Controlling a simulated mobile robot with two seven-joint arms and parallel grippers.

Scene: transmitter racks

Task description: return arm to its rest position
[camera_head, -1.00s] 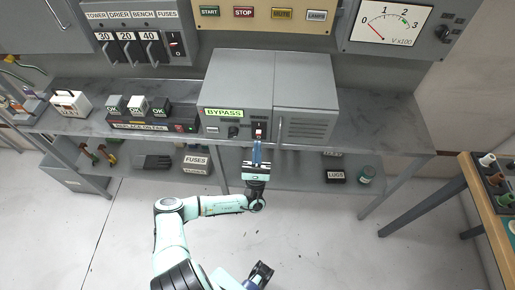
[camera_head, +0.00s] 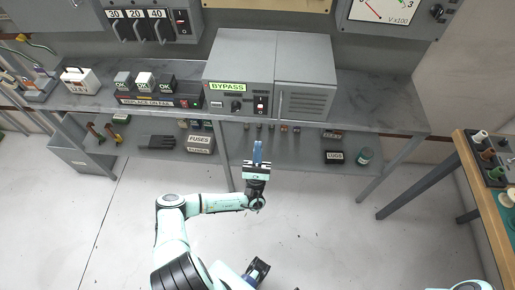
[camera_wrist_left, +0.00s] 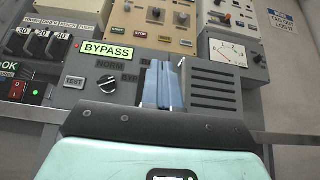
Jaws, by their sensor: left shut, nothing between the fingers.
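My left arm comes in from the lower left in the head view. Its gripper (camera_head: 257,152) points toward the bench, just in front of the bench's front edge and below the grey BYPASS cabinet (camera_head: 240,58). Its blue fingers are shut with nothing between them. They also show in the left wrist view (camera_wrist_left: 165,84), covering part of the cabinet's front there. The BYPASS label is lit yellow-green, and a dark knob sits under it. A small piece of my right side shows at the lower right edge; my right gripper is not visible.
The grey bench (camera_head: 385,108) has a lower shelf with a FUSES box (camera_head: 200,144), a LUGS box (camera_head: 333,157) and a green jar (camera_head: 365,156). OK blocks stand on a dark tray at left. A wooden table (camera_head: 484,190) stands at right. The floor before the bench is open.

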